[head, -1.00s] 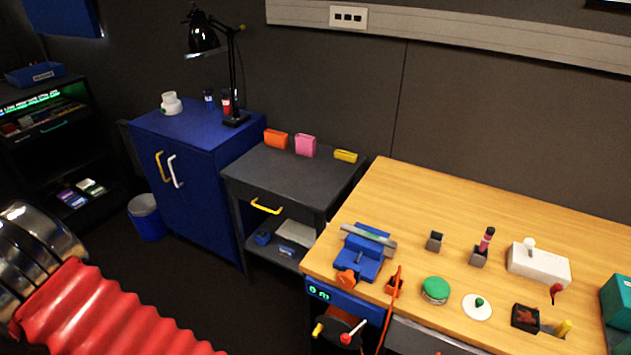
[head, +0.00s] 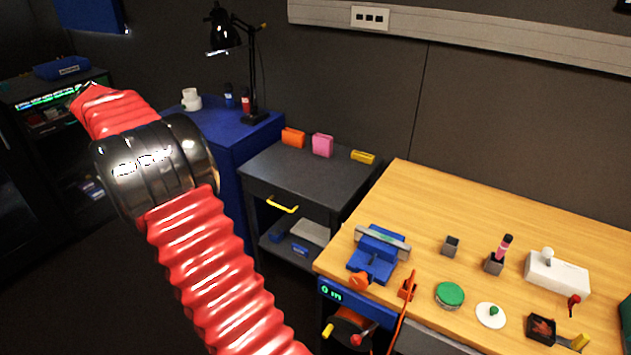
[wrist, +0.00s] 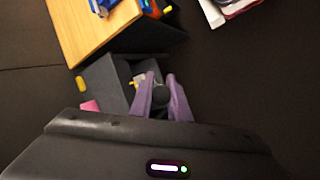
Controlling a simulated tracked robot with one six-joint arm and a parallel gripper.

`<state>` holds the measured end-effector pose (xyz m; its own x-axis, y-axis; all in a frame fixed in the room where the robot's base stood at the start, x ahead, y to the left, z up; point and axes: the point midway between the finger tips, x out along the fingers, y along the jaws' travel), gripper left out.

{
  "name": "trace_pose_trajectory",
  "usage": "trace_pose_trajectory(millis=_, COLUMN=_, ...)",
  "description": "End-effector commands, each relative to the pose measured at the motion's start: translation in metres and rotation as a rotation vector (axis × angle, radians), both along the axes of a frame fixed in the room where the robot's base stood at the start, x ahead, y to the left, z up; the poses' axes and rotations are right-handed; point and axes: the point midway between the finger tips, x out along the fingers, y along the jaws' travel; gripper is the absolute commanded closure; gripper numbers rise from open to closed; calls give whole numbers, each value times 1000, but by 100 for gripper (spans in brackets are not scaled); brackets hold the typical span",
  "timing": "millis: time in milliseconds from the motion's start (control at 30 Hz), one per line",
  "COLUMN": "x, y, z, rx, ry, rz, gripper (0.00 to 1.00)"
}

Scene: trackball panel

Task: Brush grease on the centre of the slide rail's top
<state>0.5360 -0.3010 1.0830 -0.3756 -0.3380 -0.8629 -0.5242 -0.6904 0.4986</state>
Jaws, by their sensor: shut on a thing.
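The slide rail (head: 392,245) is a pale grey bar clamped level in a blue vise (head: 371,266) at the bench's left end. A faint greenish patch seems to show on its top, too small to be sure. A round green-topped tin (head: 450,293) stands to its right, beside a white disc with a green knob (head: 490,315). My gripper (wrist: 161,92) has purple fingers and is shut on a dark, round-ended thing (wrist: 160,93), mostly hidden and perhaps the brush. In the head view my gripper is out of sight. In the wrist view it is apart from the bench.
A grey block (head: 451,246), a holder with a pink-and-black tool (head: 502,247), a white box (head: 556,274) and a black tray (head: 541,329) stand on the bench. A dark cart (head: 311,172) and blue cabinet (head: 232,122) lie left. The bench's back is clear.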

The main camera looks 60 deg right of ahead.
Motion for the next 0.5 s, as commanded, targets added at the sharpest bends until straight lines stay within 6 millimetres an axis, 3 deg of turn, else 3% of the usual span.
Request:
trace_pose_trajectory(millis=33, x=-15, y=-19, z=1, rx=0, ry=-3, rz=-32, gripper=100)
trace_pose_trajectory(millis=200, x=-62, y=-71, z=1, rx=-3, ry=-14, rz=-126, gripper=100)
trace_pose_trajectory(millis=500, x=-158, y=-144, z=-1, rx=-6, ry=-29, rz=-287, gripper=100)
